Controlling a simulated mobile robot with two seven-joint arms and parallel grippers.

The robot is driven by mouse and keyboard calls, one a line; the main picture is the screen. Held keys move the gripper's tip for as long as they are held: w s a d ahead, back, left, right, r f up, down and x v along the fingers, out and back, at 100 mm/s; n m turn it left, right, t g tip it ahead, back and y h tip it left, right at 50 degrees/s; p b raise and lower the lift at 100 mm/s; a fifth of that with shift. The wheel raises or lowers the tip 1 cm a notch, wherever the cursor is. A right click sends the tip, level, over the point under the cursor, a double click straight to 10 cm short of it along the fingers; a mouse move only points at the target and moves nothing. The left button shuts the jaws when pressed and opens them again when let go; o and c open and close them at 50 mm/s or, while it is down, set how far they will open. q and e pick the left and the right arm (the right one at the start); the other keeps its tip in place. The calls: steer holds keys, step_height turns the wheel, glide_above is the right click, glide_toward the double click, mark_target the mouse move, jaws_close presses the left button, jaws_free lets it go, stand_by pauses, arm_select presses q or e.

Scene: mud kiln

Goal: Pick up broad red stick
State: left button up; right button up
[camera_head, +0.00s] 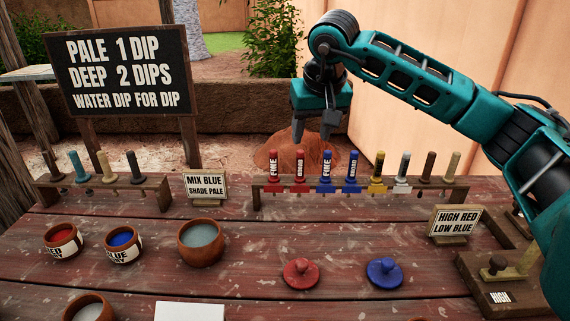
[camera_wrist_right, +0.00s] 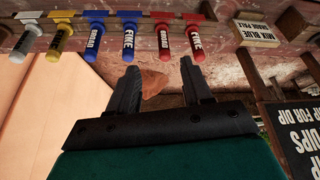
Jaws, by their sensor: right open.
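The broad red stick (camera_head: 300,168) stands upright in the wooden rack at the back of the table, its handle labelled BROAD. It also shows in the right wrist view (camera_wrist_right: 163,42), where the picture is upside down, beyond the gap between my fingertips. The fine red stick (camera_head: 273,167) is to its left and the fine blue stick (camera_head: 326,166) to its right in the head view. My right gripper (camera_head: 312,130) is open and empty, fingers pointing down, above the handles around the broad red stick. It is not touching any stick. My left gripper is not in view.
The rack (camera_head: 330,187) also holds blue, yellow, white, brown and tan sticks. A MIX BLUE sign (camera_head: 206,186) stands left of it, a HIGH RED sign (camera_head: 457,221) front right.

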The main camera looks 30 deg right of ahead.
mark_target(302, 155)
steer(key=x, duration=0.6)
steer(key=shift+f+b, duration=0.4)
steer(key=x, duration=0.2)
steer(key=w+x, duration=0.1)
steer(key=x, duration=0.1)
steer(key=shift+w+a+f+b, duration=0.15)
steer(key=shift+w+f+b, duration=0.05)
steer(key=shift+b, duration=0.1)
steer(key=shift+w+f, duration=0.1)
steer(key=shift+f, duration=0.15)
steer(key=c, duration=0.7)
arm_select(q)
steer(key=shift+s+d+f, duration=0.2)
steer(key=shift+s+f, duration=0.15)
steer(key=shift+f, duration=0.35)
arm_select(e)
jaws_close()
